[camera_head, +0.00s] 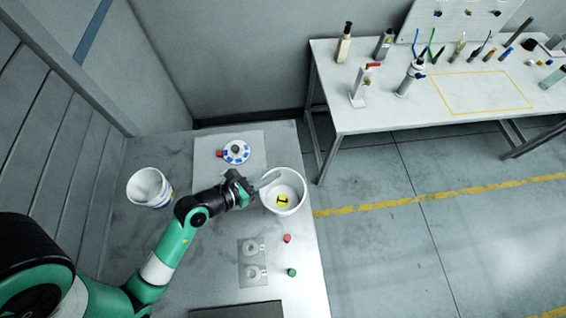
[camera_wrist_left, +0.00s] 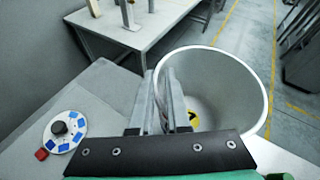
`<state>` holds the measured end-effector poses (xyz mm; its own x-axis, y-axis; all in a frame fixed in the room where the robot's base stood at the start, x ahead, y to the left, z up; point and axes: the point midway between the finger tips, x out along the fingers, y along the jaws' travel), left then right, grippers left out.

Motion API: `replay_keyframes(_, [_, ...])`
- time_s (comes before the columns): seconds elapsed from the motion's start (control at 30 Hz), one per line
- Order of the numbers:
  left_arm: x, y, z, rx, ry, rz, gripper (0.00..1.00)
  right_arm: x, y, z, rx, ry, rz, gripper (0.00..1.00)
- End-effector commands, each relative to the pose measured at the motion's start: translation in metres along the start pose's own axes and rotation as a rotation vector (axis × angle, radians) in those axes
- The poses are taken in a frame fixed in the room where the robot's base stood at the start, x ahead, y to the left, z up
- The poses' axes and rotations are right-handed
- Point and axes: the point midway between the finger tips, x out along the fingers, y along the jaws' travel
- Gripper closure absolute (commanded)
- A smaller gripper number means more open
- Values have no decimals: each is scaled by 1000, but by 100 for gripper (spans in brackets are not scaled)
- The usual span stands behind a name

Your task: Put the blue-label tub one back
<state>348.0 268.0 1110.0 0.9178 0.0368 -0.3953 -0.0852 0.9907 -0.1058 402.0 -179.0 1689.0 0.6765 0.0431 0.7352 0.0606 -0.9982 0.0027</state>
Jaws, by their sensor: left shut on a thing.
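My left gripper (camera_head: 268,181) is shut on the rim of a white, open-topped tub (camera_head: 296,203) at the right edge of the grey table. In the left wrist view the gripper's fingers (camera_wrist_left: 160,85) straddle the wall of this tub (camera_wrist_left: 262,100). A yellow mark with a black sign shows inside at its bottom. I cannot tell if the tub touches the table. Another white tub (camera_head: 146,185) stands at the left of the table, with a bit of blue and yellow on its lower side. My right gripper is not in view.
A white dial with blue patches and a dark knob (camera_head: 236,152) sits on a pale plate at the back, a red block beside it. A clear plate with two rings (camera_head: 252,262) lies in front, by red and green buttons. A white workbench (camera_head: 400,115) stands apart.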

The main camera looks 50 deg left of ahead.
Motion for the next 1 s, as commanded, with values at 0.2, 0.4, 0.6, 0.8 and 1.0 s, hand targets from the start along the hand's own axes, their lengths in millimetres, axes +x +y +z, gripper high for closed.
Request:
replay_keyframes(0.2, [58,28,-24,-1,0,0,100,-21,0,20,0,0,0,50])
replay_keyframes(0.4, [78,38,-32,0,0,-1,100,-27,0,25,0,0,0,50])
replay_keyframes(0.6, [86,42,-37,0,0,0,100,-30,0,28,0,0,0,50])
replay_keyframes(0.8, [98,45,-65,0,2,0,100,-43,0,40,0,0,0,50])
replay_keyframes(1.0, [97,44,-63,0,1,0,100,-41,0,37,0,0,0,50])
